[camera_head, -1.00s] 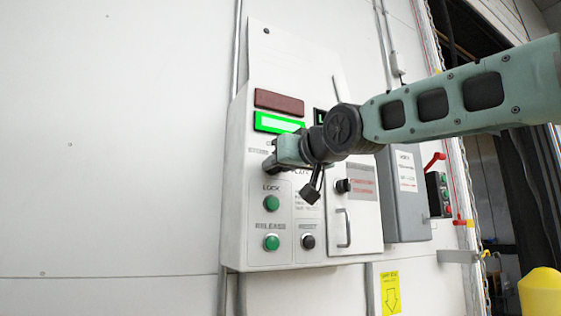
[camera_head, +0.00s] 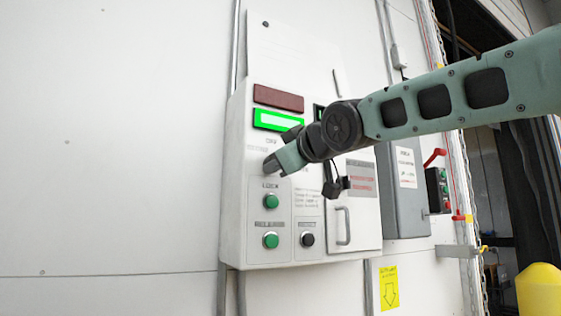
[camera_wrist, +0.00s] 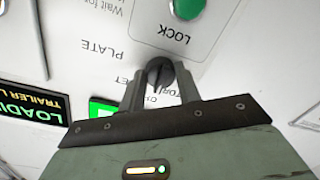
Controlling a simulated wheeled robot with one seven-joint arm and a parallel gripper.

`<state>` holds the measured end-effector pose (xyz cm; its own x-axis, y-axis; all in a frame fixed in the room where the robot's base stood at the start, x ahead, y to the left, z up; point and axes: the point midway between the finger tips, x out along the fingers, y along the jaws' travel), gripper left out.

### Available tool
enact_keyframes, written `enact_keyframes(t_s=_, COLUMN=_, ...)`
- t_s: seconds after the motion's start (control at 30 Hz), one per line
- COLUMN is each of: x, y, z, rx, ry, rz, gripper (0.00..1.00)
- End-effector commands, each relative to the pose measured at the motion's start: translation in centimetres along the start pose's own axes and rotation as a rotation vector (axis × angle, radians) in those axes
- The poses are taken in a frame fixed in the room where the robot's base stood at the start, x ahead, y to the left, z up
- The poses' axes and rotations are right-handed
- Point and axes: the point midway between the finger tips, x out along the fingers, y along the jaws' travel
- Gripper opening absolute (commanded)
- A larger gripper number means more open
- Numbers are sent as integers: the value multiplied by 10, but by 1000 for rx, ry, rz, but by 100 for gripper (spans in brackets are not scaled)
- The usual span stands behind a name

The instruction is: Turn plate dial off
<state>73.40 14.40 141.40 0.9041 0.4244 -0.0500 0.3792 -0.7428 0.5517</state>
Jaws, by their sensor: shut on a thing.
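My gripper (camera_wrist: 160,88) is shut on the dial, one finger on each side. In the head view my gripper (camera_head: 276,164) reaches the panel (camera_head: 240,190) from the right and hides the dial. The exact pointing of the dial is hard to read.
A green LOCK button (camera_head: 271,201), a green release button (camera_head: 271,240) and a black button (camera_head: 307,239) sit below. A lit green display (camera_head: 278,120) and a dark red one (camera_head: 278,98) are above. A grey box (camera_head: 408,190) stands to the right.

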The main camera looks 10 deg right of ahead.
Motion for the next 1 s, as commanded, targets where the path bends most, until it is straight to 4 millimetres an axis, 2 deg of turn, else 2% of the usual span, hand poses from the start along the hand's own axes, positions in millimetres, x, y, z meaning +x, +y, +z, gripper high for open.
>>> enact_keyframes(t_s=0.37, x=0, y=-1, z=1, rx=-4, ry=-3, rz=-1, gripper=10)
enact_keyframes(t_s=0.4, x=0, y=-1, z=1, rx=-4, ry=-3, rz=-1, gripper=39)
enact_keyframes(t_s=0.47, x=0, y=-1, z=1, rx=-4, ry=-3, rz=-1, gripper=55)
enact_keyframes(t_s=0.8, x=-2, y=0, z=0, rx=-4, ry=-1, rz=0, gripper=55)
enact_keyframes(t_s=0.87, x=-7, y=0, z=-1, rx=-4, ry=0, rz=0, gripper=55)
enact_keyframes(t_s=1.0, x=-28, y=1, z=-2, rx=-5, ry=1, rz=1, gripper=55)
